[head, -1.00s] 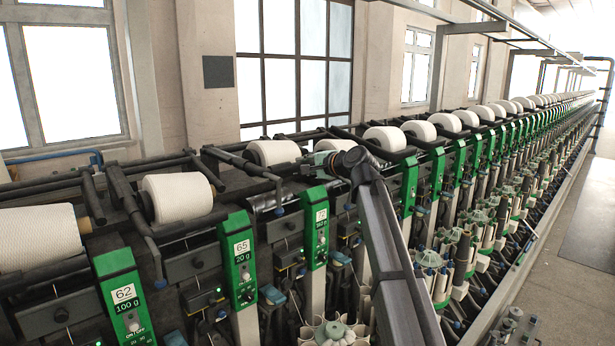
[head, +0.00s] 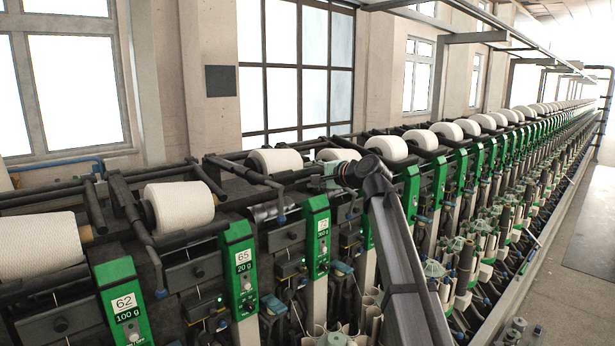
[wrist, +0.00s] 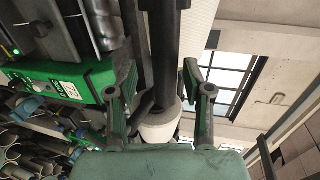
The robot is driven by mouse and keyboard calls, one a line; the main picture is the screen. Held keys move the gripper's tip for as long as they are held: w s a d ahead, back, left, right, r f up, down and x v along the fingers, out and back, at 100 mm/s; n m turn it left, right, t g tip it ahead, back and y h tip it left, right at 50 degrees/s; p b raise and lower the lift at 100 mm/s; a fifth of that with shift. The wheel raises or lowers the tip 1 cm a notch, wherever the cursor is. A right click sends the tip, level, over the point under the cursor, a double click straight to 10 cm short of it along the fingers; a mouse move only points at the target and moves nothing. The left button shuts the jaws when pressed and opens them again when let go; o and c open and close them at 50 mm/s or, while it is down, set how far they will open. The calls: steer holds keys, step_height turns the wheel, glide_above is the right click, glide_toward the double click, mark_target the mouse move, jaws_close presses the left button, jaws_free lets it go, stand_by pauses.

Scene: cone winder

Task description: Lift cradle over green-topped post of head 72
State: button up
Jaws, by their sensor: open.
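Head 72 has a green-topped post (head: 318,235) with its number plate, in the middle of the head view. A dark cradle arm (head: 262,180) with a blue-tipped handle hangs just left of that post. My gripper (head: 318,178) is above and behind the post top in the head view; its fingers are hard to make out there. In the wrist view, my gripper (wrist: 163,98) is open, with a dark bar (wrist: 163,60) running between and beyond its fingers. I cannot tell whether it touches the bar. A green post top (wrist: 55,82) with a label lies left of the fingers.
More green posts and cones run in a row to the right. A floor aisle (head: 590,235) is clear at the far right.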

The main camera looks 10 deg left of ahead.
steer(key=v, duration=0.8)
steer(key=shift+s+d, duration=0.25)
steer(key=shift+d, duration=0.05)
steer(key=shift+r, duration=0.1)
stand_by(0.5)
